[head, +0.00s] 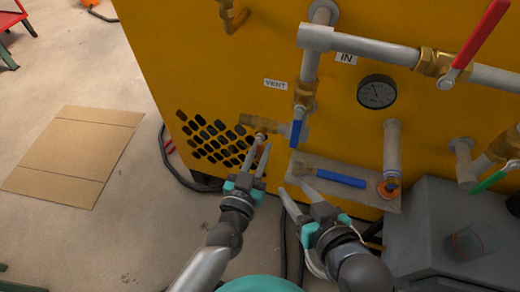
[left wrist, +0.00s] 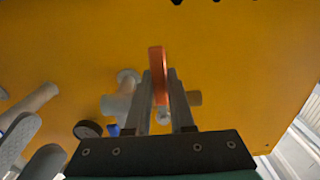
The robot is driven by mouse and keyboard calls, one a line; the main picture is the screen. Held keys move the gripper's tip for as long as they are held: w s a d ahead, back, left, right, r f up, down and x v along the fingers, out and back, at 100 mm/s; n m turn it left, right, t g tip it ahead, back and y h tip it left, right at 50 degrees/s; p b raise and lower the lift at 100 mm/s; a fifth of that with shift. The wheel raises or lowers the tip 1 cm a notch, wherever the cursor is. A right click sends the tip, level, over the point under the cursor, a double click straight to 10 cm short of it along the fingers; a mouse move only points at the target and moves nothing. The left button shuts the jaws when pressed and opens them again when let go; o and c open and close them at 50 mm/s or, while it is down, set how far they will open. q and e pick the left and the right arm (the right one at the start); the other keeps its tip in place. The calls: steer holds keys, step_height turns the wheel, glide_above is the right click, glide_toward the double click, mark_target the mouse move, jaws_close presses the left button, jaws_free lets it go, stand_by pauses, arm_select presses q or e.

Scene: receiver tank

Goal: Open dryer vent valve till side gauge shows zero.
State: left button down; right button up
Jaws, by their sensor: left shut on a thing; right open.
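A yellow cabinet (head: 170,60) carries a VENT label (head: 275,85) with brass valve fittings below it. A short blue handle (head: 297,134) points down under the label. Left of it, a brass fitting (head: 258,124) has a thin orange handle (head: 264,158), which also shows in the left wrist view (left wrist: 157,75). My left gripper (head: 259,151) is shut on the orange handle, one finger on each side. A round dark gauge (head: 377,91) sits right of the label; its reading is too small to tell. My right gripper (head: 292,187) is open and empty, low in front of the cabinet.
A grey ledge (head: 385,196) with a blue bar (head: 334,178) is close to my right gripper. Pipes with a red handle (head: 482,38) and a green handle (head: 488,182) are at right. A grey box (head: 440,225) stands below. Flat cardboard (head: 70,155) lies on open floor at left.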

arm_select(q)
steer(key=shift+a, duration=0.1)
stand_by(0.8)
steer(key=shift+a+m+p, duration=0.1)
steer(key=shift+m+p, duration=0.3)
steer(key=shift+p, duration=0.1)
arm_select(e)
steer(key=s+d+g+h+p, duration=0.3)
steer(key=s+d+g+h, duration=0.1)
steer(key=s+d+g, duration=0.3)
arm_select(q)
steer(key=shift+w+a+r+m+p, duration=0.15)
steer(key=shift+a+m+p, duration=0.35)
steer(key=shift+m, duration=0.55)
steer(key=shift+w+a+r+m+p, duration=0.2)
steer(key=shift+a+m+p, duration=0.15)
steer(key=shift+m+p, duration=0.55)
steer(key=shift+w+a+r+m+p, duration=0.15)
steer(key=shift+a+m+p, duration=0.2)
steer(key=shift+m, duration=0.9)
arm_select(e)
steer(key=s+x, duration=0.1)
steer(key=x, duration=0.6)
steer(key=shift+s+d+f+m+g, duration=0.3)
steer(key=shift+d+g, duration=0.1)
steer(key=shift+d, duration=0.1)
arm_select(q)
steer(key=c, duration=0.8)
jaws_free()
